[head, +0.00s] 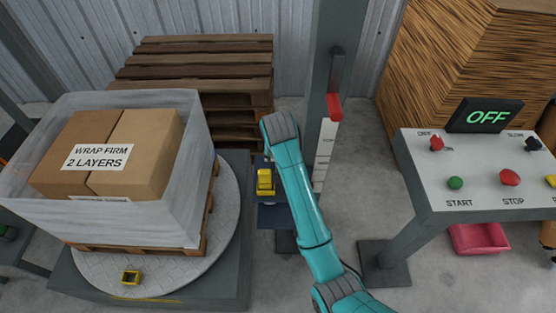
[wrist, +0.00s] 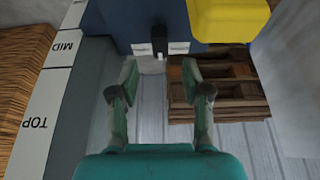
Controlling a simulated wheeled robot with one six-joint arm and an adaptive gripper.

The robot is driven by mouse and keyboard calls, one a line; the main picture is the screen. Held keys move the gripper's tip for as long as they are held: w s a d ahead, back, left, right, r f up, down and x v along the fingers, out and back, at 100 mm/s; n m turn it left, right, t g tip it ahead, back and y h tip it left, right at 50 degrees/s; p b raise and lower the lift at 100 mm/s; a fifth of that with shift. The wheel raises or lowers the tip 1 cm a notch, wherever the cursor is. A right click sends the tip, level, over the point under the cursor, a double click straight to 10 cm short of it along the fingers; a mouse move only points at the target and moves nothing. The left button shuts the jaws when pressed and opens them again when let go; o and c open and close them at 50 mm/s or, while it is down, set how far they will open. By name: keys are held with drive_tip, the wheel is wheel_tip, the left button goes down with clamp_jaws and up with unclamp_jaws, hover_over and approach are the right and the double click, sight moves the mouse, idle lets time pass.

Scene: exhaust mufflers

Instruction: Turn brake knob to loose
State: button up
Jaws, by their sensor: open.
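In the wrist view, a small black knob (wrist: 158,47) sits on a dark blue carriage (wrist: 115,22), between two small white labels whose text is too small to read. It looks like the brake knob. My gripper (wrist: 160,75) is open and empty, its two fingers apart, with the knob ahead of and roughly centred between the fingertips. The fingers do not appear to touch it. A yellow block (wrist: 228,18) is on the carriage beside it; this block also shows in the head view (head: 265,181). In the head view my arm hides the knob and gripper.
A grey mast (head: 340,40) carries a red piece (head: 334,106) and a white scale (head: 325,155). A wrapped pallet load (head: 120,150) stands on a turntable (head: 90,270) at left. A control panel (head: 480,180) with an OFF display (head: 487,117) stands at right. Wooden pallets (head: 200,70) are stacked behind.

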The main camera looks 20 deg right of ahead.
drive_tip(key=x, duration=0.6)
drive_tip(key=shift+w+f, duration=0.15)
drive_tip(key=shift+f, duration=0.05)
clamp_jaws()
